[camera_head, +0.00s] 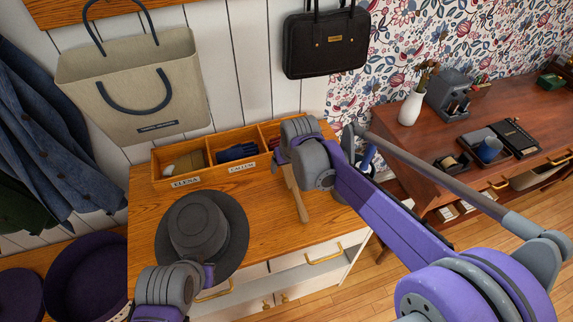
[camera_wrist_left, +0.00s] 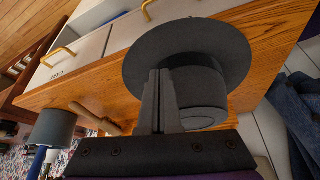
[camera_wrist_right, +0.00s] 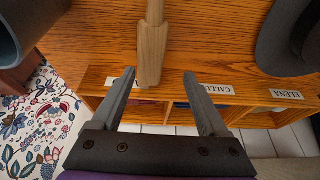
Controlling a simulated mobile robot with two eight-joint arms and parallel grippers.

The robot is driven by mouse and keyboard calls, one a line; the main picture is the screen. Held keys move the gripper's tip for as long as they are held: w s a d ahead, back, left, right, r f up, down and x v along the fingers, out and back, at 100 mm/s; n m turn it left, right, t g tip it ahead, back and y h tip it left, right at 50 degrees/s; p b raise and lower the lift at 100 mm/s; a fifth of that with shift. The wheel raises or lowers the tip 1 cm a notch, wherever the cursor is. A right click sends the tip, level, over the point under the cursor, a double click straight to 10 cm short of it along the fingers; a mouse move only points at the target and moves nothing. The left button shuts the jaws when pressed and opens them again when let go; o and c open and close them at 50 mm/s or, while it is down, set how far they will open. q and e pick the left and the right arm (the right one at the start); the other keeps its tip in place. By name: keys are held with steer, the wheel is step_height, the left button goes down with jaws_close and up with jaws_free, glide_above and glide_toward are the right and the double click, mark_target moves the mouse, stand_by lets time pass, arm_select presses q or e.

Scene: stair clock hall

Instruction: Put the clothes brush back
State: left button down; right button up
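The wooden clothes brush (camera_head: 299,202) lies on the cabinet top in front of the organizer; my right arm hides its upper end in the head view. In the right wrist view the brush (camera_wrist_right: 152,48) points its broad end at my right gripper (camera_wrist_right: 159,77). That gripper is open and empty, the brush's end just beyond its fingertips. The wooden organizer (camera_head: 202,184) has compartments labelled ELENA and CALLUM and another partly hidden at right. My left gripper (camera_wrist_left: 160,72) has its fingers together with nothing seen between them, by the grey hat (camera_wrist_left: 228,50).
The hat (camera_head: 200,232) sits on the cabinet top (camera_head: 265,225). ELENA's compartment holds something beige, CALLUM's dark blue gloves (camera_head: 236,152). A tote bag (camera_head: 135,85) and a black bag (camera_head: 325,42) hang above. A desk with a vase (camera_head: 411,108) stands at right.

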arm_select(q)
steer(key=shift+r, duration=0.1)
arm_select(e)
steer(key=shift+r, duration=0.1)
arm_select(q)
steer(key=shift+w+r+p, duration=0.2)
steer(key=shift+r+p, duration=0.55)
steer(key=shift+r, duration=0.05)
arm_select(e)
steer(key=v, duration=1.3)
steer(key=s+d+f+m, duration=0.1)
steer(key=s+d+f, duration=0.3)
steer(key=s, duration=0.3)
steer(key=s+d+f+m+h, duration=0.1)
steer(key=s+d+f, duration=0.3)
steer(key=s+d, duration=0.2)
steer(key=s+d+f+m+t, duration=0.1)
steer(key=s+d+f, duration=0.3)
steer(key=s, duration=0.6)
steer(key=shift+d+f, duration=0.25)
steer(key=shift+d, duration=0.4)
